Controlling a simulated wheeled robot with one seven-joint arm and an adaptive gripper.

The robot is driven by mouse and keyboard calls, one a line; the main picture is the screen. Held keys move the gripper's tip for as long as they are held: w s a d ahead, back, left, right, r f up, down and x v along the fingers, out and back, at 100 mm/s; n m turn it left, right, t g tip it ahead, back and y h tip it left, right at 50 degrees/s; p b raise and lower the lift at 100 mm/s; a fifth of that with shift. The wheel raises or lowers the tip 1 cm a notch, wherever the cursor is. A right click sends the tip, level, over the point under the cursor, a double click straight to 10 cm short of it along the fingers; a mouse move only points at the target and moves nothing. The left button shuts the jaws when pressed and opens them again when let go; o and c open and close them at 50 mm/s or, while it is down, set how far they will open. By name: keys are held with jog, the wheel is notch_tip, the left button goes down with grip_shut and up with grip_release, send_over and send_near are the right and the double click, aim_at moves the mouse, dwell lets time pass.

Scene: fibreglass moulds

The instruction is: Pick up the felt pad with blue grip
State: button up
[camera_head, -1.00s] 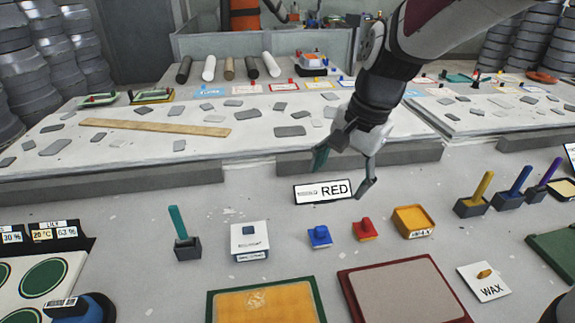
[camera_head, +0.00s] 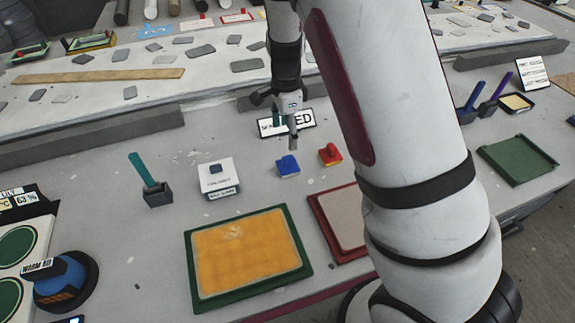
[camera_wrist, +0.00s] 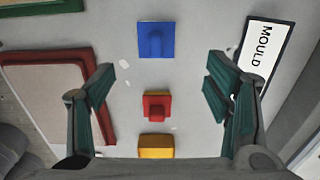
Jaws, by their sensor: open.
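The blue felt pad (camera_head: 288,166) is a small square with a raised blue grip and lies flat on the grey table. In the wrist view the pad (camera_wrist: 156,40) is at the top centre, with nothing touching it. My gripper (camera_head: 285,132) is above the table, just behind the pad in the head view, and empty. In the wrist view my gripper (camera_wrist: 160,85) has its teal-lined fingers wide apart. The blue pad shows beyond the fingertips, between their lines.
A red pad (camera_head: 330,153) lies close beside the blue one. A white box (camera_head: 217,178), a teal-handled tool (camera_head: 156,190) and a green-framed yellow mould (camera_head: 246,252) stand nearby. A sign (camera_head: 300,124) is behind my gripper.

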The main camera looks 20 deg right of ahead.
aim_at(288, 157)
notch_tip(288, 157, down, 6)
jog(key=shift+s+f+p, duration=0.15)
jog(key=shift+f+p, duration=0.05)
jog(key=shift+f, duration=1.1)
jog(key=shift+s+f+p, duration=0.15)
jog(key=shift+f+p, duration=0.05)
jog(key=shift+f, duration=1.1)
jog(key=shift+c, duration=0.6)
jog(key=c, duration=1.2)
jog(key=shift+c, duration=0.2)
jog(key=shift+r, duration=0.15)
